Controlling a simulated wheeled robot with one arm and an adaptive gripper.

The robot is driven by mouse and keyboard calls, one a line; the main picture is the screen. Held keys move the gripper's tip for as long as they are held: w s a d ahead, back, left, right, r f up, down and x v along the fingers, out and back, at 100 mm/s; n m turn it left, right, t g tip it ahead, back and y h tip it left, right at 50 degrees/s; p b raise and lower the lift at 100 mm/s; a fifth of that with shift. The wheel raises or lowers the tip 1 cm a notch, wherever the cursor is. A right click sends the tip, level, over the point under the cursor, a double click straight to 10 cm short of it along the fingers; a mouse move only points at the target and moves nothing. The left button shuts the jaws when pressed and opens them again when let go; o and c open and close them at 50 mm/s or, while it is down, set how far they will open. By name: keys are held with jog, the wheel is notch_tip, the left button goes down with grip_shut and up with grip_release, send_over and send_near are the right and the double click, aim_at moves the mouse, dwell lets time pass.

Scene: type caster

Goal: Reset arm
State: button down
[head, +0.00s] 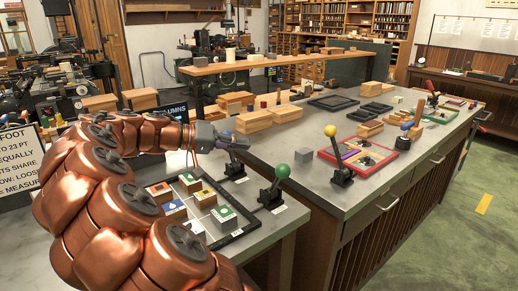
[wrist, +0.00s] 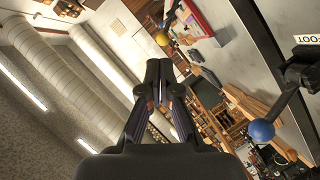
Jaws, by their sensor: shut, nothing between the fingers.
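My copper-coloured arm reaches in from the left in the head view. My gripper (head: 232,141) is at its end, above the grey bench and near a black lever base (head: 234,167). In the wrist view the two dark fingers (wrist: 159,72) meet at the tips, with nothing between them. A lever with a blue ball knob (wrist: 262,130) shows at the right of the wrist view, apart from the fingers. A yellow ball knob (wrist: 162,39) shows beyond the fingertips; it also tops a lever in the head view (head: 330,131).
A dark-framed tray (head: 238,234) with several coloured picture blocks lies below my arm. A green-knobbed lever (head: 282,170) stands right of it. The green floor at right is largely clear.

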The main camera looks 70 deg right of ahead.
jog(key=shift+v, duration=1.3)
jog(key=shift+a, duration=0.1)
jog(key=s+a+f+n+t+y+p, duration=0.3)
jog(key=a+n, duration=0.2)
jog(key=a, duration=0.8)
jog(key=s+a+f+n+t+y+p, duration=0.3)
jog(key=a+n, duration=0.3)
jog(key=a, duration=0.8)
jog(key=s+a+f+n+t+y+p, duration=0.3)
jog(key=a+f+n, duration=0.2)
jog(key=a, duration=0.9)
jog(key=shift+s+a+f+n+t+y, duration=0.2)
jog(key=shift+a+n+t+y, duration=0.1)
jog(key=shift+n+y, duration=0.1)
